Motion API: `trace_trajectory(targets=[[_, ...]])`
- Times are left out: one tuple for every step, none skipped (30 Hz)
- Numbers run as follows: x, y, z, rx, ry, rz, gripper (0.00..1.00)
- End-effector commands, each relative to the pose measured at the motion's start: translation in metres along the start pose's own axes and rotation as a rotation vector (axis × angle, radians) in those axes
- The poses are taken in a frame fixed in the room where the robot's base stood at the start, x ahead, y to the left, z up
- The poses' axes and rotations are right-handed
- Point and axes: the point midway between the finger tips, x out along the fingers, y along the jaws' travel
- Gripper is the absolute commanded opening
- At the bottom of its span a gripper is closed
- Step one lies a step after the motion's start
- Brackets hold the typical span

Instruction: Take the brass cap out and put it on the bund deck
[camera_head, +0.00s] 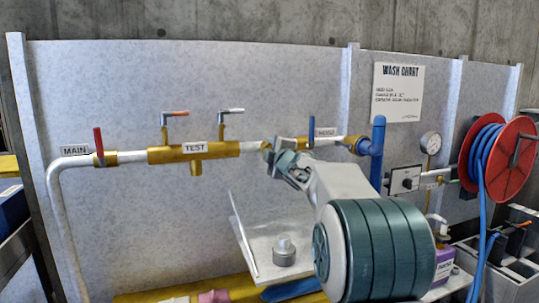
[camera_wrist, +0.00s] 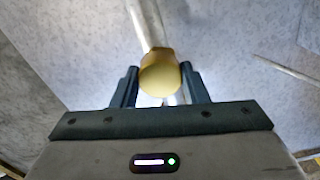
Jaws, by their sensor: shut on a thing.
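My gripper (camera_head: 283,152) is at the pipe run on the grey panel, just right of the brass TEST manifold (camera_head: 220,150). In the wrist view my gripper (camera_wrist: 158,78) has its two dark fingers on either side of a round brass cap (camera_wrist: 160,75), shut on it. A white pipe shows behind the cap; I cannot tell whether they touch. In the head view my arm hides part of this spot. A yellow-edged surface (camera_head: 135,298) runs along the bottom; I cannot tell whether it is the bund deck.
A grey tray (camera_head: 246,232) below my gripper holds a round metal piece (camera_head: 284,252). Red (camera_head: 98,140) and blue (camera_head: 311,130) valve levers stick up from the pipe. A blue upright cylinder (camera_head: 378,150), a gauge (camera_head: 431,143) and a red hose reel (camera_head: 512,160) stand at the right.

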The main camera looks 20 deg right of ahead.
Motion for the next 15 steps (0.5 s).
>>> trace_trajectory(targets=[[-0.0001, 0.0013, -0.0008, 0.0, 0.001, 0.001, 0.13], [-0.0001, 0.0013, -0.0008, 0.0, 0.001, 0.001, 0.13], [-0.0001, 0.0014, -0.0008, 0.001, 0.001, 0.001, 0.13], [-0.0001, 0.0013, -0.0007, 0.001, 0.001, 0.001, 0.13], [-0.0001, 0.0013, -0.0007, 0.001, 0.001, 0.001, 0.13], [-0.0001, 0.0012, -0.0007, -0.001, 0.001, 0.002, 0.13], [-0.0001, 0.0007, -0.0007, -0.008, 0.002, 0.002, 0.13], [-0.0001, 0.0002, -0.0006, -0.022, 0.002, 0.002, 0.13], [-0.0001, -0.0008, -0.0004, -0.053, 0.002, 0.002, 0.13], [-0.0002, -0.0014, -0.0001, -0.085, 0.001, 0.002, 0.13], [-0.0002, -0.0017, 0.0001, -0.122, 0.001, 0.003, 0.13], [-0.0002, -0.002, -0.0002, -0.178, 0.002, 0.004, 0.13], [-0.0002, -0.0021, -0.0007, -0.22, 0.002, 0.004, 0.13], [-0.0002, -0.0021, -0.0007, -0.261, 0.002, 0.004, 0.13], [-0.0003, -0.0017, -0.0004, -0.313, 0.002, 0.003, 0.13]])
